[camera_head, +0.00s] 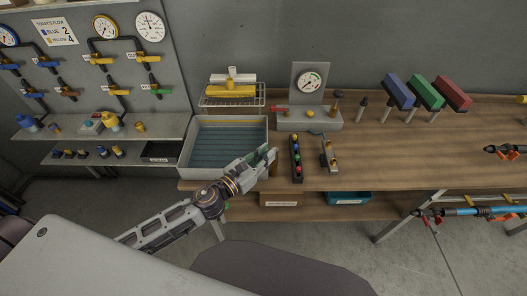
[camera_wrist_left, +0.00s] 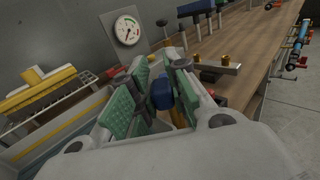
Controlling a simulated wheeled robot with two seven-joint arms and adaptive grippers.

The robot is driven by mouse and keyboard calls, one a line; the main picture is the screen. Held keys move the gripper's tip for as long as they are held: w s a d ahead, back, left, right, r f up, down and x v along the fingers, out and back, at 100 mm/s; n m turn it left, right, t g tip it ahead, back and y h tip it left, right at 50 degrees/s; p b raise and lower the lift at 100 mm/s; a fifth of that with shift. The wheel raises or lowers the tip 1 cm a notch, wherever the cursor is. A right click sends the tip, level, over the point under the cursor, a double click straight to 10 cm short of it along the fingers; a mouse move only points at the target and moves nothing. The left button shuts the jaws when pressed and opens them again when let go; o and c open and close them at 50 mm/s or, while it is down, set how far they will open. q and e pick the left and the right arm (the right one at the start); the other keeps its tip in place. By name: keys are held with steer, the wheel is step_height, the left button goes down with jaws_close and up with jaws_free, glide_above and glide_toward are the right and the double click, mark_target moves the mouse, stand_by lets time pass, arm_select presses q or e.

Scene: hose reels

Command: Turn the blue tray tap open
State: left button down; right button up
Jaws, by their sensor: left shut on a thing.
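My left gripper (camera_head: 268,158) is at the right front corner of the grey basin, just left of a dark strip of coloured knobs (camera_head: 296,158). In the left wrist view its green-padded fingers (camera_wrist_left: 160,92) are closed around a small blue piece (camera_wrist_left: 162,95). A brass-coloured part (camera_wrist_left: 179,118) shows just below the blue piece. The fingers hide much of both, so I cannot tell whether this is the tray tap. Blue-handled taps (camera_head: 46,63) sit on the wall board at the left, far from the gripper. My right gripper is not in view.
The grey basin (camera_head: 188,150) stands left of the gripper, with a rack of yellow and white parts (camera_head: 231,90) behind it. A gauge stand (camera_head: 309,82) and a metal block with brass fittings (camera_head: 329,155) are close by. The wooden bench (camera_head: 400,155) has bare space on the right.

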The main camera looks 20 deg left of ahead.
arm_select(q)
steer(key=shift+s+d+n+t+y+p, duration=0.1)
steer(key=shift+d+n+t+y+p, duration=0.25)
steer(key=shift+n+y, duration=0.8)
steer(key=shift+s+d+n+t+y+p, duration=0.2)
steer(key=shift+d+n+y, duration=0.35)
steer(key=shift+y, duration=1.05)
steer(key=shift+d+n+t+y+p, duration=0.2)
steer(key=shift+d+n+t+y, duration=0.15)
steer(key=shift+n+y, duration=0.85)
steer(key=shift+y, duration=0.55)
steer(key=c, duration=1.4)
jaws_free()
steer(key=shift+o, duration=0.2)
steer(key=shift+s, duration=0.1)
steer(key=s, duration=0.7)
steer(key=shift+d, duration=0.3)
